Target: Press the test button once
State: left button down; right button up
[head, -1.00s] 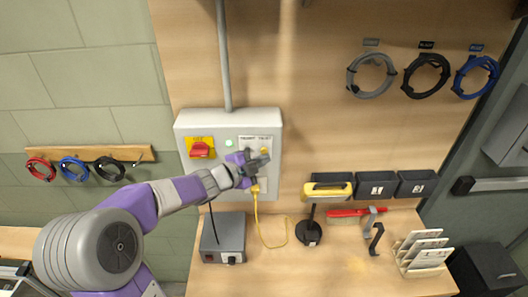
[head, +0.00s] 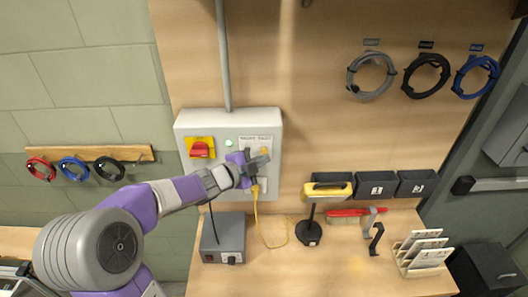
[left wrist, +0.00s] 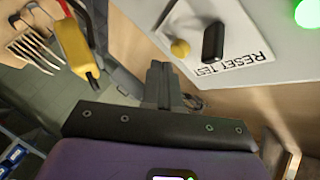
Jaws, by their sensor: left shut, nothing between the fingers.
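The light-grey control box (head: 228,172) is fixed to the wooden wall panel. The yellow test button (left wrist: 180,48) sits beside a black knob (left wrist: 212,42), next to a white label reading RESET TEST (left wrist: 236,63) upside down in the left wrist view. The test button also shows in the head view (head: 265,150), just above my fingers. My left gripper (head: 261,163) is in front of the box's right side, shut and empty. In the left wrist view its fingertips (left wrist: 158,68) appear beside the button and apart from it; depth is hard to tell. My right gripper is out of view.
A red switch on yellow (head: 200,149) and a lit green lamp (head: 228,143) are on the box, left of my gripper. A yellow cable (head: 258,215) hangs below. A grey device (head: 222,240) and a yellow-headed lamp (head: 310,232) stand on the bench.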

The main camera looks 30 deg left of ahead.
pick_arm(q)
jog(key=shift+w, duration=0.1)
dwell(0.5)
jog(key=shift+w+a, duration=0.25)
jog(key=shift+w+a+p, duration=0.2)
jog(key=shift+w+p, duration=0.1)
jog(key=shift+w, duration=0.1)
dwell(0.7)
jog(key=shift+s+d, duration=0.1)
jog(key=shift+s, duration=0.05)
jog(key=shift+s+d+b, duration=0.3)
jog(key=shift+s+d, duration=0.05)
jog(key=shift+s, duration=0.3)
jog(key=shift+s+d+b, duration=0.2)
jog(key=shift+s+d, duration=0.25)
jog(key=shift+s, duration=0.25)
jog(key=shift+s+d+b, duration=0.25)
jog(key=shift+s+d, duration=0.15)
jog(key=shift+s, duration=0.3)
jog(key=shift+s+d+b, duration=0.2)
jog(key=shift+s+d, duration=0.25)
jog(key=shift+s, duration=0.25)
